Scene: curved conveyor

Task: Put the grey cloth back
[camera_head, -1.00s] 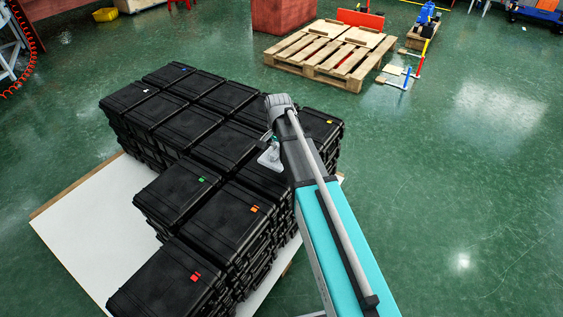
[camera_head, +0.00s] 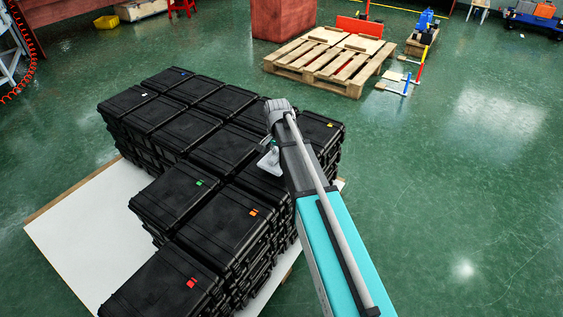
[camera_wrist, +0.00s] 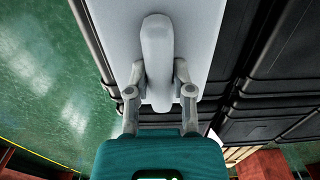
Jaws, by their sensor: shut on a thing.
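In the wrist view my gripper (camera_wrist: 157,92) is shut on a pale grey, rounded, upright fold or ridge, which I take for part of the grey cloth (camera_wrist: 157,50). A broad, flat pale grey surface spreads behind it; I cannot tell whether it is the same piece. In the head view a small pale grey part (camera_head: 269,160) shows beside the end of my arm, over the black cases. My fingers are hidden there by my arm.
Stacked black cases (camera_head: 184,189) with coloured tags stand on a white-topped base (camera_head: 75,235). They lie close under and left of my arm. A wooden pallet (camera_head: 318,66) stands at the back. Green floor to the right is clear.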

